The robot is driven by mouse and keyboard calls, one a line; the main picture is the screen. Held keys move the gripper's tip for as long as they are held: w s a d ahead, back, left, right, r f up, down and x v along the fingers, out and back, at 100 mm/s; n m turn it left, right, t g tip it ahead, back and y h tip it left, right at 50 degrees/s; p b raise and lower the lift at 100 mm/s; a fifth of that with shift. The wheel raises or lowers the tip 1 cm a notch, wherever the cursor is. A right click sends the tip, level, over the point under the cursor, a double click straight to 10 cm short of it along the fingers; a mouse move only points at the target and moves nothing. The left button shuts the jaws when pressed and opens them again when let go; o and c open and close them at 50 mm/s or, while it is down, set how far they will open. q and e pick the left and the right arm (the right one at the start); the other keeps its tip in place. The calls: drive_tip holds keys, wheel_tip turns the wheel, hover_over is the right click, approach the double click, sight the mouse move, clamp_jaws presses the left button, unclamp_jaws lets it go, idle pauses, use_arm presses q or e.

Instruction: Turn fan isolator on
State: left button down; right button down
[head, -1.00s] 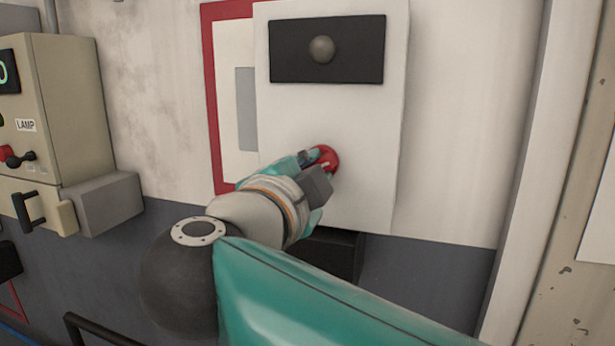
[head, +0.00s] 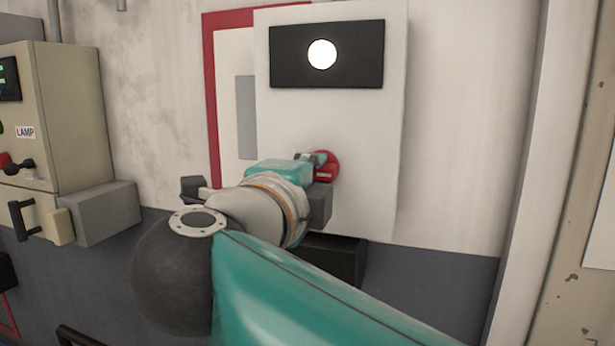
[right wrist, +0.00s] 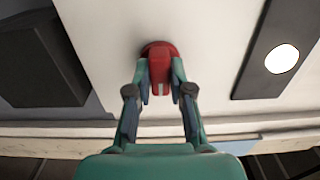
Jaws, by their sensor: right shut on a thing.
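The fan isolator's red rotary handle (head: 328,168) sits on the lower part of a white panel (head: 350,120). It also shows in the right wrist view (right wrist: 159,62). My right gripper (right wrist: 160,85) is shut on the red handle, with one finger on each side of it. In the head view my right gripper (head: 312,167) partly covers the handle. A round lamp (head: 322,54) on a black plate above the handle is lit white; it shows in the right wrist view too (right wrist: 282,58). My left gripper is not in view.
A beige control box (head: 70,120) marked LAMP is on the wall at left, with a grey block (head: 100,214) beside its lower part. A black box (head: 335,258) is below the panel. A pale vertical post (head: 525,150) stands at right.

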drive_tip(key=shift+f, duration=0.25)
drive_tip(key=c, duration=1.1)
unclamp_jaws()
drive_tip(key=shift+o, duration=0.3)
drive_tip(key=shift+r, duration=0.1)
drive_tip(key=v, duration=1.2)
